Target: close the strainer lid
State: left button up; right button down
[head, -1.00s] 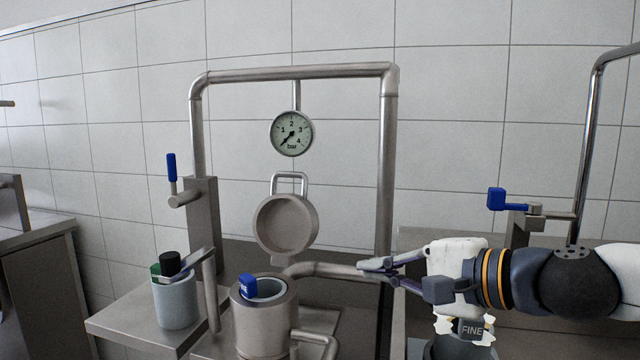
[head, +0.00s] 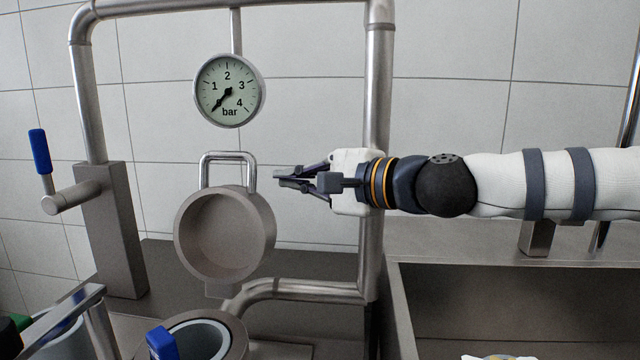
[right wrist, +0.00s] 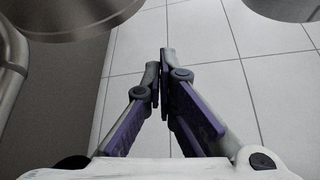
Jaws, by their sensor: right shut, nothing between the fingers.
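The strainer lid (head: 225,238) is a round grey-brown cup with a looped metal handle (head: 228,160). It stands open and upright, hinged above the back of the strainer body (head: 215,335), whose round opening shows at the bottom of the head view. A blue piece (head: 161,343) is at the opening's left edge. My right gripper (head: 278,176) is shut and empty, just right of the lid handle and apart from it in the picture. In the right wrist view its fingers (right wrist: 165,55) are together against wall tiles, with part of the lid (right wrist: 75,15) likely at upper left. My left gripper is out of view.
A pressure gauge (head: 229,91) hangs above the lid. A vertical pipe (head: 376,110) stands behind my right wrist. A blue-handled valve (head: 40,155) is at left, and a sink basin (head: 510,310) is at lower right. A low pipe (head: 300,287) runs right from the strainer.

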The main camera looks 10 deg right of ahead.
pick_arm(q)
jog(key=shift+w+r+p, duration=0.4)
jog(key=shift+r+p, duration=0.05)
jog(key=shift+p, duration=0.05)
pick_arm(e)
jog(key=s+a, duration=0.1)
jog(key=s+a+r, duration=0.1)
jog(key=shift+s+a, duration=0.25)
jog(key=shift+a, duration=0.1)
jog(key=shift+a, duration=0.1)
